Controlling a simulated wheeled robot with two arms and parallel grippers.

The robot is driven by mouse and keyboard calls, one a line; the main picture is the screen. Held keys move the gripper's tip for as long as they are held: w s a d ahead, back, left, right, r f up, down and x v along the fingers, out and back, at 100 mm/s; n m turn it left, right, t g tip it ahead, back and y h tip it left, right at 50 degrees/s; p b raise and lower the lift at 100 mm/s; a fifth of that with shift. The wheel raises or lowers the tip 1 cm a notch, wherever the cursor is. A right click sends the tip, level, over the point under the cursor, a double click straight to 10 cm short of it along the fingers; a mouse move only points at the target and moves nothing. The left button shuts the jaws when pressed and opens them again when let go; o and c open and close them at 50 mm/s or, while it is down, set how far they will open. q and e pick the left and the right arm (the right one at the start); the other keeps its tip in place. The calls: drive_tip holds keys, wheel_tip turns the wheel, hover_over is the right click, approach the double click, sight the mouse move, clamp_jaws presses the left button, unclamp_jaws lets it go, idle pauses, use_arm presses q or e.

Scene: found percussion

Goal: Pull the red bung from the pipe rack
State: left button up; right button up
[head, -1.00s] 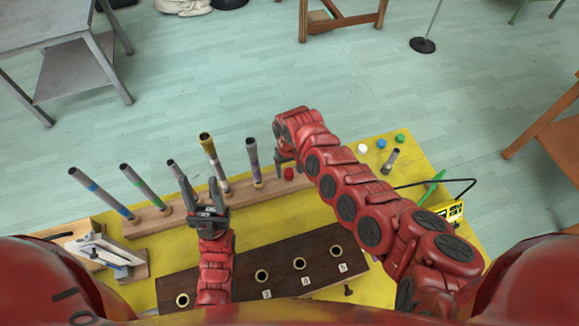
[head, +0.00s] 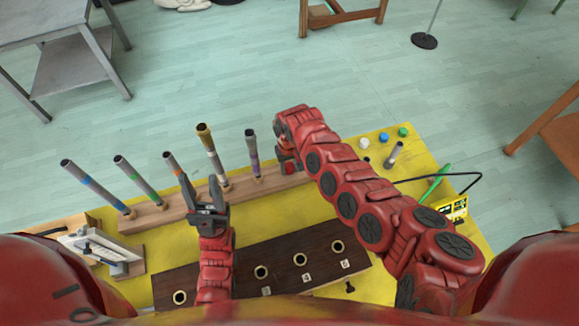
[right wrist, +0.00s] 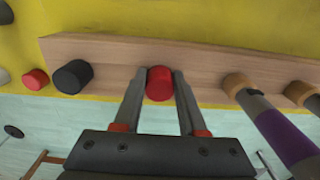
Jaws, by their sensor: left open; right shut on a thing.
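The pipe rack (head: 148,214) is a long wooden bar with several upright pipes, standing on the yellow table. The red bung (head: 290,168) is at its right end, partly hidden by my right gripper (head: 286,160). In the right wrist view the red bung (right wrist: 160,84) sits between the two fingertips of my right gripper (right wrist: 160,78), which is shut on it. The rack (right wrist: 110,58) lies right behind it; I cannot tell whether the bung is still seated. My left gripper (head: 202,184) is open and empty, in front of the rack's middle.
In the right wrist view a black cylinder (right wrist: 72,76) and a smaller red one (right wrist: 35,79) lie left of the bung; a purple-banded pipe (right wrist: 285,135) stands right. A dark board with holes (head: 320,249) lies nearer me. A grey pipe (head: 393,155) and small caps (head: 384,137) occupy the right.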

sight(290, 166)
drive_tip(key=shift+r, duration=0.2)
clamp_jaws()
drive_tip(key=shift+r+p, duration=1.35)
drive_tip(key=shift+p, duration=0.1)
wheel_tip(290, 166, up, 3)
drive_tip(key=p, duration=0.3)
